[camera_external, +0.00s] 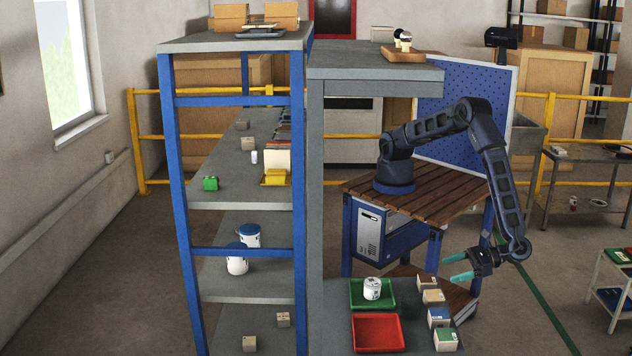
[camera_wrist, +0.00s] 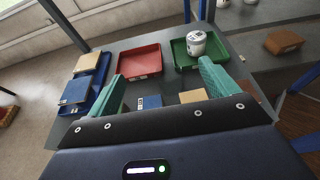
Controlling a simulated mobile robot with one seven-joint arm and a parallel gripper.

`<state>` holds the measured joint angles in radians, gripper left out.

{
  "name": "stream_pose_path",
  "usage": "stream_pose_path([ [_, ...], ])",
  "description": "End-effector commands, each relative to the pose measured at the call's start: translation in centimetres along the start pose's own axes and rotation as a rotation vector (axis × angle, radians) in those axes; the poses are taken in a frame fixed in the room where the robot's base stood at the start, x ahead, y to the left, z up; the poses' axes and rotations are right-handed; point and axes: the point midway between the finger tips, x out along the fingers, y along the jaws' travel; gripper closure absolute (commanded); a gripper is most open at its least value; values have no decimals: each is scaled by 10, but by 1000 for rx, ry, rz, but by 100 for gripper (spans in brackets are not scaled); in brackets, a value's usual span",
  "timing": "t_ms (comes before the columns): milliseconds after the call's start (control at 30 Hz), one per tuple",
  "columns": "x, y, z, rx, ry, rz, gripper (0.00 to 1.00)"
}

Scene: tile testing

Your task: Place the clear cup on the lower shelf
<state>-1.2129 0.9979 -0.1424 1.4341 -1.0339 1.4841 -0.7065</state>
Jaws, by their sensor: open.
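Which one counts as the lower shelf, I cannot tell. My gripper (camera_external: 461,267) is open and empty, with teal fingers apart, right of the tray table and above its boxes. It also shows in the wrist view (camera_wrist: 162,72).
A red tray (camera_external: 378,332) lies beside the green one. Several small boxes (camera_external: 438,318) line the table's right edge. A grey post (camera_external: 315,200) stands between rack and arm. A wooden-topped bench (camera_external: 430,190) stands under my arm.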

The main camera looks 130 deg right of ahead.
Motion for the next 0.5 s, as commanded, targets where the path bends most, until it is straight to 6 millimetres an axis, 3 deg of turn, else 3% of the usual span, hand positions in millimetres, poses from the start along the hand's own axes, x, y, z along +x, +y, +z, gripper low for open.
stream_pose_path([
  [100,11,0,-34,-3,0,0,14],
  [233,20,0,-65,-2,0,-1,14],
  [333,24,0,-78,-1,1,0,14],
  [500,33,0,-83,1,1,0,14],
])
